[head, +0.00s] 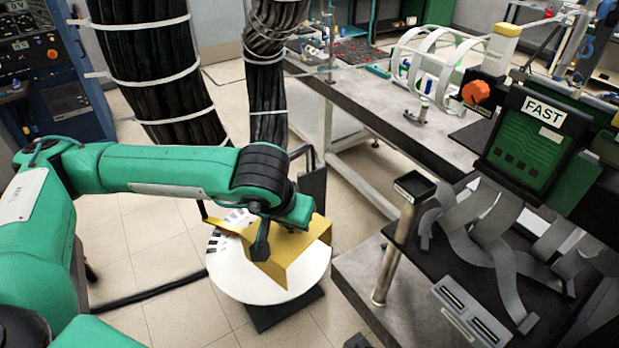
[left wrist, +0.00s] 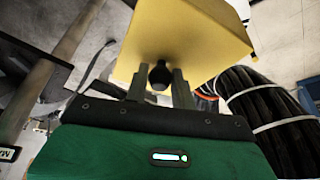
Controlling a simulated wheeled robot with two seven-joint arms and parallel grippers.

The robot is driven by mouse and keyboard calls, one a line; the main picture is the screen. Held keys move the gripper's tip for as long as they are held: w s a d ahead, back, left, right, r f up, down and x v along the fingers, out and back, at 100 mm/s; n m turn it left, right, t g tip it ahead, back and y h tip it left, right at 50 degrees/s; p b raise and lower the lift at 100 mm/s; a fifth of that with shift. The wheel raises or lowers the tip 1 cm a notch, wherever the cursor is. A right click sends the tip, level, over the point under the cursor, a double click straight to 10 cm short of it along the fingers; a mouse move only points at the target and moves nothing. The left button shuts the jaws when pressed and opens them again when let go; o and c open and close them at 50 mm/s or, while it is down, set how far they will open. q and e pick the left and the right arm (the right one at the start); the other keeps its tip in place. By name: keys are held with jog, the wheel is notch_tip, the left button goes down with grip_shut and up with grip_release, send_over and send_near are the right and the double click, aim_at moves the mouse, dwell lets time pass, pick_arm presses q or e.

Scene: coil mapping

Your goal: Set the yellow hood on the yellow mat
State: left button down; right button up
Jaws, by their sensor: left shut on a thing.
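The yellow hood (head: 300,255) is an angular folded shell. It hangs tilted over a white round disc in the head view. My left gripper (head: 262,240) reaches in from the left and is shut on it. In the left wrist view the hood (left wrist: 190,35) fills the top, and the fingers of my left gripper (left wrist: 158,88) close around a black knob (left wrist: 160,75) on it. I cannot make out a yellow mat in either view. My right gripper is not in view.
The white disc (head: 240,280) with black marks stands below the hood. Thick black cable bundles (head: 155,65) hang behind my arm. A grey workbench (head: 390,115) and a green machine panel marked FAST (head: 530,130) stand at right. Tiled floor (head: 180,315) is open at lower left.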

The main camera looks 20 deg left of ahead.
aim_at(287, 235)
pick_arm(q)
jog(key=f, duration=0.1)
jog(key=a+f, duration=0.1)
jog(key=shift+s+f, duration=0.25)
jog(key=shift+f, duration=0.1)
jog(key=shift+d+f, duration=0.1)
jog(key=shift+f, duration=0.1)
jog(key=shift+w+d+r, duration=0.1)
jog(key=shift+w+d, duration=0.05)
jog(key=shift+d, duration=0.2)
jog(key=shift+a, duration=0.15)
